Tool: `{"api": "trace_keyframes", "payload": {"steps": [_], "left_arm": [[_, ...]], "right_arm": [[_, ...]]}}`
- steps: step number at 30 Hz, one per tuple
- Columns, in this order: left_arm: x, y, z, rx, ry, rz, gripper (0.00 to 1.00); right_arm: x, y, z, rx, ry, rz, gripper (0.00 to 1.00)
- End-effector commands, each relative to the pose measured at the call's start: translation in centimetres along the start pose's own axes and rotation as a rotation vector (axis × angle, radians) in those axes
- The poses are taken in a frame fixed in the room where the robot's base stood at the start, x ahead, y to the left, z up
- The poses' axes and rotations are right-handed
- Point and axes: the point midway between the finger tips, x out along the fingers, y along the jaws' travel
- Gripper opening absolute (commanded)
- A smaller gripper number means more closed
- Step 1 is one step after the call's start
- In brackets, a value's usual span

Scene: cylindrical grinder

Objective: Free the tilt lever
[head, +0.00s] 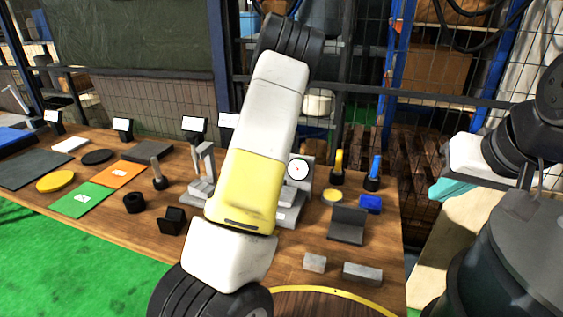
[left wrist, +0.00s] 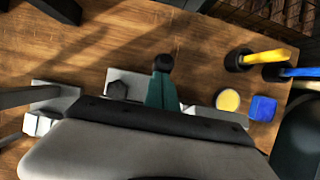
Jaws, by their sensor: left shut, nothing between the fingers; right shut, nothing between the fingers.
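The grey bench device with a round dial (head: 298,168) stands mid-table in the head view, largely hidden behind my white and yellow arm. I cannot make out the tilt lever for certain. In the left wrist view, a dark round knob (left wrist: 162,63) shows right at the teal fingertips of my left gripper (left wrist: 163,78); I cannot tell whether they touch. These fingers are shut and empty, above grey plates (left wrist: 130,80) and a black faceted knob (left wrist: 117,90). The left gripper is hidden in the head view. My right gripper (head: 450,188) is shut and empty, off the table's right side.
Yellow-handled (head: 339,166) and blue-handled (head: 374,172) tools stand behind a blue block (head: 370,204) and a dark angled block (head: 348,224). Grey blocks (head: 362,273) lie at the front. Coloured mats (head: 82,199) cover the table's left. A mesh fence (head: 350,100) stands behind.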

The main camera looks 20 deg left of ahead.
Motion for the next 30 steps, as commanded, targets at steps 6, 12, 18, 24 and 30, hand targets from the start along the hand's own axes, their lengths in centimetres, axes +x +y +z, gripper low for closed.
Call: {"api": "trace_keyframes", "payload": {"steps": [6, 12, 18, 24, 30], "left_arm": [[0.3, -0.3, 1.0, -0.001, -0.026, 0.007, 0.0], [-1.2, -0.5, 1.0, 0.001, -0.027, 0.004, 0.0], [-5.0, -0.4, 0.5, 0.001, -0.022, 0.002, 0.0], [-7.7, -0.2, -0.1, 0.001, -0.011, 0.001, 0.0], [-8.4, -0.1, -0.3, -0.001, -0.006, 0.001, 0.0]], "right_arm": [[0.0, 0.0, 0.0, 0.0, 0.0, 0.0, 0.0], [0.0, 0.0, 0.0, 0.0, 0.0, 0.0, 0.0], [0.0, 0.0, 0.0, 0.0, 0.0, 0.0, 0.0], [0.0, 0.0, 0.0, 0.0, 0.0, 0.0, 0.0], [0.0, 0.0, 0.0, 0.0, 0.0, 0.0, 0.0]]}}
